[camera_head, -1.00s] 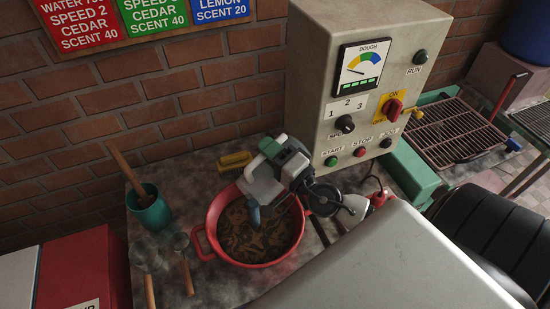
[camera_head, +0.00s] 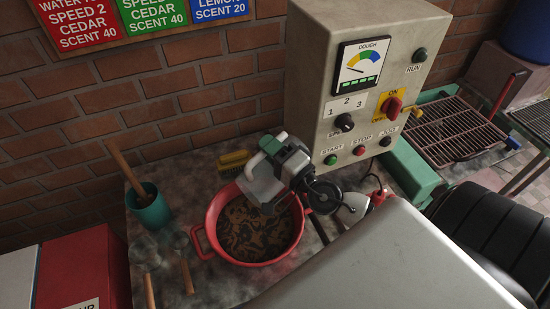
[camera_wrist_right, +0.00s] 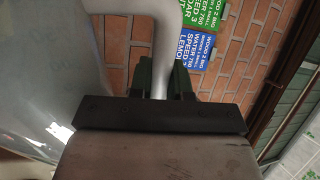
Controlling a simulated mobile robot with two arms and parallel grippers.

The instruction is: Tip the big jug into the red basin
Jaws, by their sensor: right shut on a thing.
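The big jug (camera_head: 260,188) is clear with a pale handle (camera_head: 264,149). It is held tilted over the left back part of the red basin (camera_head: 212,213). My right gripper (camera_head: 273,144) is shut on the handle, which also shows between its green fingers in the right wrist view (camera_wrist_right: 160,60). The jug's clear wall (camera_wrist_right: 45,75) fills the left of that view. The basin holds dark brown stuff with lighter patches. The jug and wrist hide part of its back rim. No stream from the jug is visible. My left gripper is not in view.
A grey control box (camera_head: 325,70) stands close behind and right of my right gripper. A yellow brush (camera_head: 233,160) lies behind the basin. A green cup (camera_head: 152,212) with a wooden stick stands left, near smaller clear vessels (camera_head: 144,249). A brick wall closes the back.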

